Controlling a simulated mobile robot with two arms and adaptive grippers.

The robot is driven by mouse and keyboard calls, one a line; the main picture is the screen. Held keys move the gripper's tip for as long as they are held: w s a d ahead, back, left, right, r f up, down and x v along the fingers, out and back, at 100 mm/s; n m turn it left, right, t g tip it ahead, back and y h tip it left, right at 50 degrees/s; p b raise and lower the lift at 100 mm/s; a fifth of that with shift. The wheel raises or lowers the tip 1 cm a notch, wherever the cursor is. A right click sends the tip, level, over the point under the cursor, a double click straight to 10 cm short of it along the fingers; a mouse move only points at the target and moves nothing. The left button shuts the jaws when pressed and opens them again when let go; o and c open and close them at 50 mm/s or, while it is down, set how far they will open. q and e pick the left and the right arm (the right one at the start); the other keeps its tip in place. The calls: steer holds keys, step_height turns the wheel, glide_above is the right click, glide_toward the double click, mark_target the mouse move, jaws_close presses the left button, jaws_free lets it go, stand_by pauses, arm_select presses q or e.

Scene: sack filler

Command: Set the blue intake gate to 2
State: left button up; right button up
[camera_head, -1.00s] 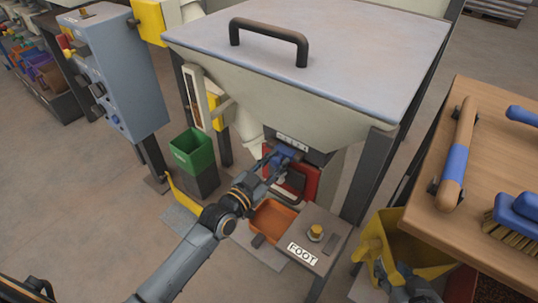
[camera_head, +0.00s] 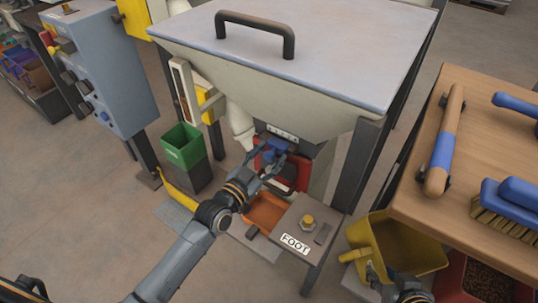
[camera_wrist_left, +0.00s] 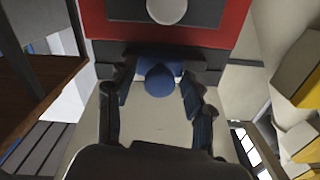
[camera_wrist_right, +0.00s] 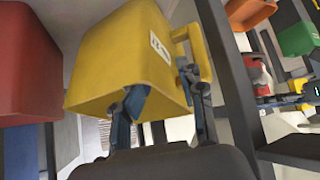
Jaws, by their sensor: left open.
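The blue intake gate handle (camera_head: 275,147) sits on the front of the hopper, just under a small white marked plate (camera_head: 283,132). The plate's marks are too small to read. My left gripper (camera_head: 268,160) is at this handle. In the left wrist view the rounded blue handle (camera_wrist_left: 160,80) lies between the spread fingers of the left gripper (camera_wrist_left: 160,98), with gaps on both sides.
A red panel (camera_head: 303,172) is behind the left gripper. An orange tray (camera_head: 265,212) and a stand marked FOOT (camera_head: 294,244) lie below. A green bin (camera_head: 183,146) stands left. A wooden bench (camera_head: 455,195) with a brush (camera_head: 508,205) is at the right, beside the yellow bin (camera_head: 410,245).

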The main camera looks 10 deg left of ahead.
arm_select(q)
steer(key=v, duration=0.8)
stand_by(0.4)
